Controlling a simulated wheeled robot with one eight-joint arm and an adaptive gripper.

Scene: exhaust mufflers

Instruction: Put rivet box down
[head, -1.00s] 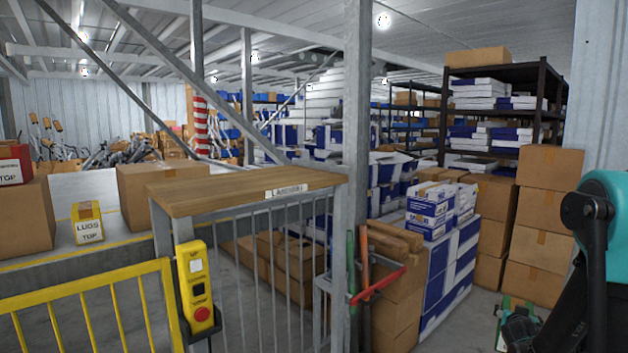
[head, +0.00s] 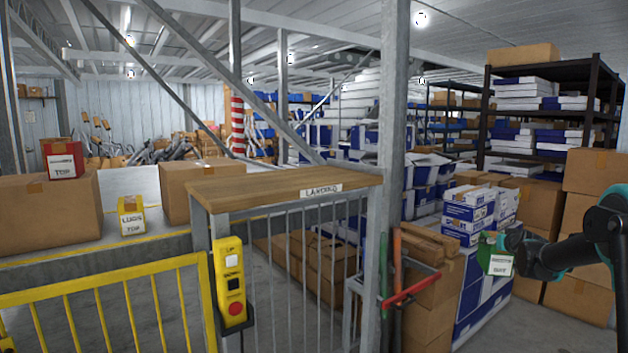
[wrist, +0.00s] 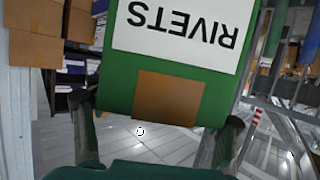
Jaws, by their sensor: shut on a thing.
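The rivet box is green with a white label. In the head view the rivet box (head: 496,256) is at the right, held up in front of the blue and white cartons. In the wrist view the rivet box (wrist: 185,85) fills the upper middle, its label reading RIVETS upside down, with a brown patch below. My gripper (wrist: 160,115) is shut on it, one finger on each side. In the head view my gripper (head: 512,240) is at the end of my arm, partly hidden. The box is in the air, clear of any surface that I can see.
A wooden-topped gate (head: 285,186) labelled LANDING stands at the centre, with a yellow button box (head: 231,285) and yellow railing (head: 110,268). Behind it a pale deck holds a LUGS box (head: 132,215), a red box (head: 64,160) and brown cartons. A grey post (head: 392,140) rises right of the gate.

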